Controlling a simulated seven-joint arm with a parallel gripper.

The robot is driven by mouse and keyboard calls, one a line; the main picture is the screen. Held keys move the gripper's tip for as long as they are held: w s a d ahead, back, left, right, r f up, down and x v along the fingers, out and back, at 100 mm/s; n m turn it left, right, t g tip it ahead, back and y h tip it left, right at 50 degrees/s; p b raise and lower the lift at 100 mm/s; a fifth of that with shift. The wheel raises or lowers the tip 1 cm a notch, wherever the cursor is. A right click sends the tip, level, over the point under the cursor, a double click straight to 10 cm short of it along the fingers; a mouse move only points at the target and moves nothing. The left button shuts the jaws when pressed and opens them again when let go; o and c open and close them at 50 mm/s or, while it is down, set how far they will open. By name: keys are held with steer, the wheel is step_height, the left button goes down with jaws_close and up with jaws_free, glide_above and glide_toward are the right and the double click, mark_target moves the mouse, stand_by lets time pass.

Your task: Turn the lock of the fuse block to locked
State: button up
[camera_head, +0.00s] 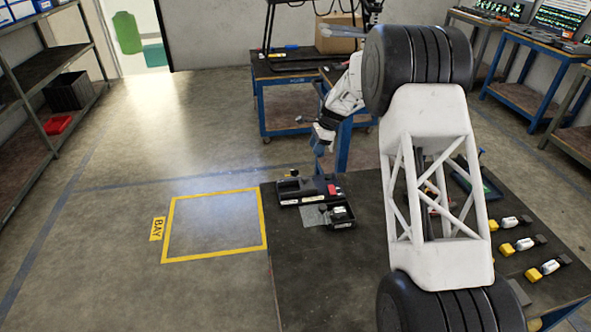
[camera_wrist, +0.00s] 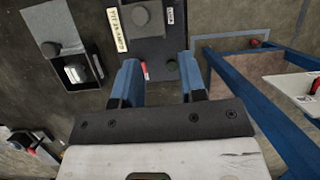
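A black block (camera_head: 305,190) with pale labels and a red piece sits at the left rear of the dark table. I take it to be the fuse block, but its labels are not readable. In the wrist view the block (camera_wrist: 125,35) shows two round dark knobs (camera_wrist: 141,17) and (camera_wrist: 172,66) and a red piece (camera_wrist: 144,68) near the fingers. Which part is the lock, and how it is set, I cannot tell. My gripper (camera_head: 320,150) hangs above and behind the block. In the wrist view its two blue fingers (camera_wrist: 158,78) are apart, with nothing held between them.
A small black tray (camera_head: 342,216) with a knobbed part stands in front of the block, beside a grey plate (camera_head: 312,217). Several yellow, white and black parts (camera_head: 525,243) line the table's right. A blue-framed bench (camera_head: 288,100) stands behind. Floor left of the table is clear.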

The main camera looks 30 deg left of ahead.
glide_toward(296, 170)
steer(key=shift+s+a+f+m, duration=0.15)
steer(key=shift+a+f+m, duration=0.2)
steer(key=shift+f, duration=0.35)
steer(key=shift+a+f, duration=0.1)
steer(key=shift+x, duration=3.8)
steer(key=shift+s, duration=0.15)
steer(key=shift+c, duration=0.4)
jaws_close()
